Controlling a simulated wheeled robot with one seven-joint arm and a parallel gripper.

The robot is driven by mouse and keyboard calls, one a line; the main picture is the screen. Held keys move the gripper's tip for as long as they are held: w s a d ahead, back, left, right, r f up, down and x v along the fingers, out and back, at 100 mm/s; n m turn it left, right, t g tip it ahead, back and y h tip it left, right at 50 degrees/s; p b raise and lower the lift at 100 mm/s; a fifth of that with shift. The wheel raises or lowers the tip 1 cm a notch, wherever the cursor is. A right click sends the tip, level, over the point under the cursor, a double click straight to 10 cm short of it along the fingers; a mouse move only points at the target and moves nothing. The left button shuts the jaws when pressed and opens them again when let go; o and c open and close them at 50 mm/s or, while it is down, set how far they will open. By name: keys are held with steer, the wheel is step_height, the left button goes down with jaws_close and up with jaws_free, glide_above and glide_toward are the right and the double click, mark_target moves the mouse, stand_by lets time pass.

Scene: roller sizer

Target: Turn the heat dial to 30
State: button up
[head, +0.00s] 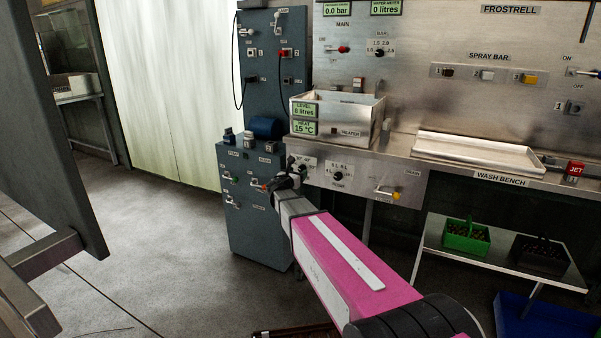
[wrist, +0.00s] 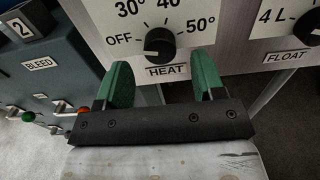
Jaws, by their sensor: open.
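The heat dial (wrist: 160,42) is a black round knob on a pale panel in the wrist view, above the word HEAT. Marks for OFF, 30°, 40 and 50° run around it. In the head view my gripper (head: 287,180) is at the left end of the bench's front panel and hides much of that area. The green display (head: 304,127) reads HEAT 15 °C.
The float dial (wrist: 308,28) is to the right on the same panel. A blue-grey cabinet (head: 250,220) with small levers stands close on the left. A steel tank (head: 325,118) sits above the panel. A drain lever (head: 385,192) sticks out farther right.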

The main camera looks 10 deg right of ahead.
mark_target(302, 169)
steer(key=shift+x, duration=1.45)
steer(key=c, duration=0.9)
steer(key=shift+c, duration=0.2)
steer(key=shift+m, duration=0.3)
steer(key=m, duration=0.4)
steer(key=shift+m, duration=2.5)
